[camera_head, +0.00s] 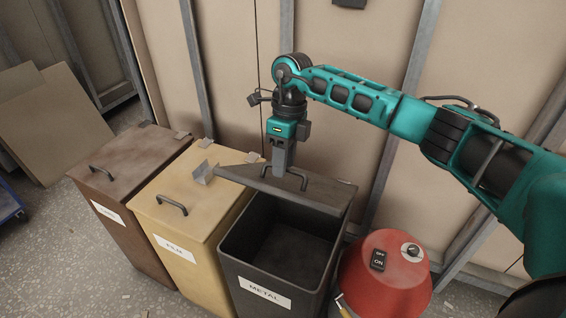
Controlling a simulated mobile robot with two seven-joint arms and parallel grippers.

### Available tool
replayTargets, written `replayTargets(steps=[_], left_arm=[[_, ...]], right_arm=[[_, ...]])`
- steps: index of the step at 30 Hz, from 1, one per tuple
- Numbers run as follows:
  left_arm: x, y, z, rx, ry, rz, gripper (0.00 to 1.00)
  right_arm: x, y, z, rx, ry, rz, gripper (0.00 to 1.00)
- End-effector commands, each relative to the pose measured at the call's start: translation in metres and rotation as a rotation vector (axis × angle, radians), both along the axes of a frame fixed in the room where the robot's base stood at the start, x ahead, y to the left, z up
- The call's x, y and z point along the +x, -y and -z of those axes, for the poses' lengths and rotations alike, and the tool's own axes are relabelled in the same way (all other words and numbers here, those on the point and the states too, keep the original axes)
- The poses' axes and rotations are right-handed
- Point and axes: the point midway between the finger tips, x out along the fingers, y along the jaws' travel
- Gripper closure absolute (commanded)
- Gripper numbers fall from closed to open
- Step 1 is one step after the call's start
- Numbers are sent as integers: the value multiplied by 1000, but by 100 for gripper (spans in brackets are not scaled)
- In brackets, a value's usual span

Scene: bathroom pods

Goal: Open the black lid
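The black bin (288,292), labelled METAL, stands in the row of bins with its mouth uncovered and its dark inside showing. Its black lid (325,194) is raised at the back of the mouth, tilted up from the rim. A grey handle (304,181) is on the lid. My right gripper (284,170) reaches in from the right and points down, its fingertips at the lid's handle. The fingers overlap the handle in the view, so I cannot tell whether they are shut on it. My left gripper is not in view.
A yellow bin (200,248) and a brown bin (133,235) stand to the left, lids shut. A red rounded machine (388,282) with a dial and ON/OFF switch stands close on the right. A panelled wall (350,45) is behind. Boards (45,120) lean at left.

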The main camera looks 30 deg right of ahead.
Motion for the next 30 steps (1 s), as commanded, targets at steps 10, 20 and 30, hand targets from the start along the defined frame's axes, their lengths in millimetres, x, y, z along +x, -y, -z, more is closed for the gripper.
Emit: replayTargets(steps=[10,20,30], left_arm=[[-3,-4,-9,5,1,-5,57],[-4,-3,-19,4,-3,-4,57],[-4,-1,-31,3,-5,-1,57]], right_arm=[[6,9,-25,-1,-1,1,62],[12,16,-46,-1,1,0,62],[18,24,-67,0,0,0,62]])
